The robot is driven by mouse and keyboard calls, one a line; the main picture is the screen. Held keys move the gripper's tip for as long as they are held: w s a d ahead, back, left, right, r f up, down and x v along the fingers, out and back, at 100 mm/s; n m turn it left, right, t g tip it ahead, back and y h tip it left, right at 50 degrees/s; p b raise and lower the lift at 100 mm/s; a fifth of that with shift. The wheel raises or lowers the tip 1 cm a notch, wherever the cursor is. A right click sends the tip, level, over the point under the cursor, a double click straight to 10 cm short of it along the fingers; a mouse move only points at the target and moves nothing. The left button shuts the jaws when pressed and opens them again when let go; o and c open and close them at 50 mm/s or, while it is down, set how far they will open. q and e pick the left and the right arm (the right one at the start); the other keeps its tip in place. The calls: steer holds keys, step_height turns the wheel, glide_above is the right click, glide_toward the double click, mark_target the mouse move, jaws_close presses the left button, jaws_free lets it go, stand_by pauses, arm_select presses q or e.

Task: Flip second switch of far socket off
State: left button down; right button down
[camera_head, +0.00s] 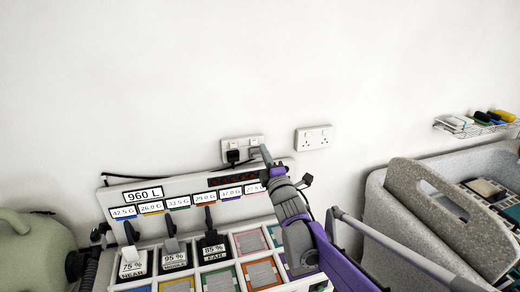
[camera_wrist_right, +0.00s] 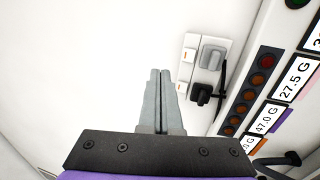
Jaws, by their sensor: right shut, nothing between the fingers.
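A white double wall socket (camera_head: 228,143) with plugs in it is on the wall behind the labelled panel. It also shows in the wrist view (camera_wrist_right: 222,46), with a grey plug (camera_wrist_right: 213,56), a black plug (camera_wrist_right: 202,93) and two small switches with orange marks, the upper (camera_wrist_right: 189,54) and the lower (camera_wrist_right: 182,87). A second white socket (camera_head: 313,137), empty, is to its right in the head view. My right gripper (camera_head: 264,150) is shut and empty at the plugged socket's right end. In the wrist view its fingertips (camera_wrist_right: 160,72) are beside the lower switch; I cannot tell whether they touch. The left gripper is out of view.
The panel (camera_head: 112,200) with number labels, black levers and coloured pads stands below the sockets. A black cable (camera_head: 150,178) runs along its top. A grey felt basket (camera_head: 375,205) is at the right, with a wire rack (camera_head: 470,127) above. The wall above is clear.

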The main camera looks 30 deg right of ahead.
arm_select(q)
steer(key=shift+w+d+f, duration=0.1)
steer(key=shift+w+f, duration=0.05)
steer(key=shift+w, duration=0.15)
arm_select(e)
steer(key=s, duration=0.3)
steer(key=s+a, duration=0.1)
steer(key=shift+s+r, duration=0.2)
steer(key=shift+r, duration=0.2)
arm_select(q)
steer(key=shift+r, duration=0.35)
arm_select(e)
steer(key=s+a+f+m+g+y, duration=0.2)
steer(key=s+a+f+m+g, duration=0.5)
steer(key=s+f, duration=0.6)
steer(key=s+a+f+m+g+y, duration=0.2)
steer(key=s+a+f+m+g, duration=0.5)
steer(key=s+a+f, duration=0.4)
steer(key=s+f+m, duration=0.1)
steer(key=s+f, duration=0.2)
steer(key=s, duration=0.1)
steer(key=shift+s+a+y, duration=0.15)
steer(key=shift+a+y, duration=0.05)
steer(key=shift+y, duration=0.1)
